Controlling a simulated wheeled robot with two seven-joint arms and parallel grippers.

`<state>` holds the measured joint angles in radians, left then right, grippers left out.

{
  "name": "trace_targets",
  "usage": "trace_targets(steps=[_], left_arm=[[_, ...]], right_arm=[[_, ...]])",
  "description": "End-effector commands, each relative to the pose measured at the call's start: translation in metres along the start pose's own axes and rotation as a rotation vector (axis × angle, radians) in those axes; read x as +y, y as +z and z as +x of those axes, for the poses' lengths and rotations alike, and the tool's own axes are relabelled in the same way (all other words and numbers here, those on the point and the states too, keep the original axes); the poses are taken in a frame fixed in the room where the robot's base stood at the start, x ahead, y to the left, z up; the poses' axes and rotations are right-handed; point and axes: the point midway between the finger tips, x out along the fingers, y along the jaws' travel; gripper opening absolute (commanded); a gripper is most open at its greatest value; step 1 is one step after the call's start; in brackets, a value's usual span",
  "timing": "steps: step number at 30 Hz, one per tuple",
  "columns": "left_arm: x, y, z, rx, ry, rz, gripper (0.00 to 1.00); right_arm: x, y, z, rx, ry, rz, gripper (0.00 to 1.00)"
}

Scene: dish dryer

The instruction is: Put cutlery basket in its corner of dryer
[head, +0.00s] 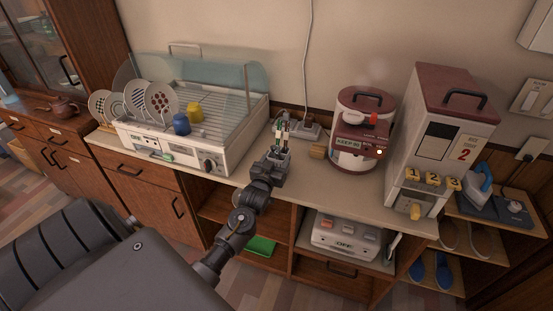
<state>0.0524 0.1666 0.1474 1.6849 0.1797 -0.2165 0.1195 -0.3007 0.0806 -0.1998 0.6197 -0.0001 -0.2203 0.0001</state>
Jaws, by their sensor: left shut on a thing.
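The dish dryer (232,148) stands on the counter at the left, with a slatted rack and a raised clear cover. Several patterned plates (160,98) stand at its left side. A blue cup (181,124) and a yellow cup (195,112) sit on the rack. My left gripper (276,160) is over the counter, to the right of the dryer. It is shut on the small cutlery basket (285,149), from which several cutlery handles stick up. The gripper hides part of the basket, and I cannot tell whether it touches the counter. My right gripper is not in view.
Behind the basket is a power strip (308,131) with plugs. A red and white water boiler (361,145) and a tall dispenser (437,130) stand to the right. The counter's front edge (330,200) is bare, with open shelves below.

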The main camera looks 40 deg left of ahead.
Motion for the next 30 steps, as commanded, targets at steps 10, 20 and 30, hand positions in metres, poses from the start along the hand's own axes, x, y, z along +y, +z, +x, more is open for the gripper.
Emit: trace_targets(steps=[10, 20, 30], left_arm=[[0.0, 0.004, 0.0, 0.002, 0.0, -0.001, 0.33], [0.0, 0.004, 0.0, 0.001, 0.0, -0.001, 0.81], [0.0, 0.003, -0.016, -0.001, 0.001, -0.001, 0.81]], right_arm=[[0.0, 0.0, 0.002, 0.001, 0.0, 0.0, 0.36], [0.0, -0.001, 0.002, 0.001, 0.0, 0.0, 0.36], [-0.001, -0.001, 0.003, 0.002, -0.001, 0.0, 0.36]])
